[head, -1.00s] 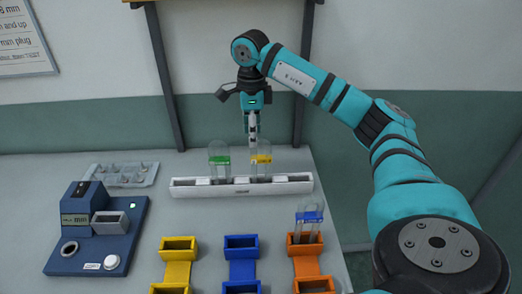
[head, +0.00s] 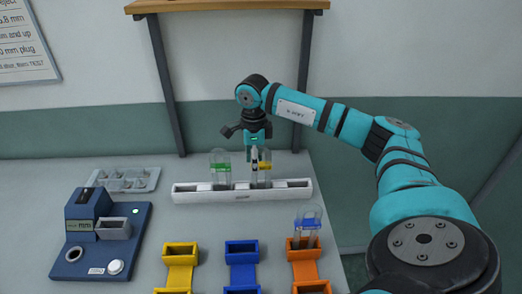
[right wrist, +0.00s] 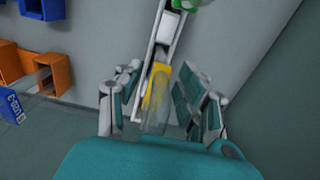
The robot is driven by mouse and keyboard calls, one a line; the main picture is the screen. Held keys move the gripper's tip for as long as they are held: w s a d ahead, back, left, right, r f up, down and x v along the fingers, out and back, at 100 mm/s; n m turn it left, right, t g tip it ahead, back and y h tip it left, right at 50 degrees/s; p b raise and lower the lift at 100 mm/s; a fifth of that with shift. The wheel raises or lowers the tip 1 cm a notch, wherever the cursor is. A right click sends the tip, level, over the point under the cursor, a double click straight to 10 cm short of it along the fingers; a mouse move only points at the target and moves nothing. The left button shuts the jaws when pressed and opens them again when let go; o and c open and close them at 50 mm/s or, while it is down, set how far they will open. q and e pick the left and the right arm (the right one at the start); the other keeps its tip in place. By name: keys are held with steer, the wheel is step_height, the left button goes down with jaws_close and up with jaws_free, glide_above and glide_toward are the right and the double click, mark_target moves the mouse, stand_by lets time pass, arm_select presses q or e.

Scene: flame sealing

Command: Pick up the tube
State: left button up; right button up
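A clear tube with a yellow band (head: 265,168) stands upright in the white rack (head: 240,196). A clear tube with a green band (head: 220,168) stands left of it in the same rack. A clear tube with a blue band (head: 307,224) stands in the orange holder at the front right. My right gripper (head: 255,160) points down at the yellow-banded tube. In the right wrist view my right gripper (right wrist: 158,92) has its fingers apart on either side of the yellow-banded tube (right wrist: 158,88), with gaps visible. My left gripper is out of view.
Yellow (head: 181,254), blue (head: 242,256) and orange (head: 305,254) holders stand along the front. A blue device (head: 132,230) with a grey box stands at the left. A clear tray (head: 128,180) lies behind it. A wooden shelf (head: 225,6) is above at the back.

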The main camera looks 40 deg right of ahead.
jaws_close()
steer(key=shift+r, duration=0.1)
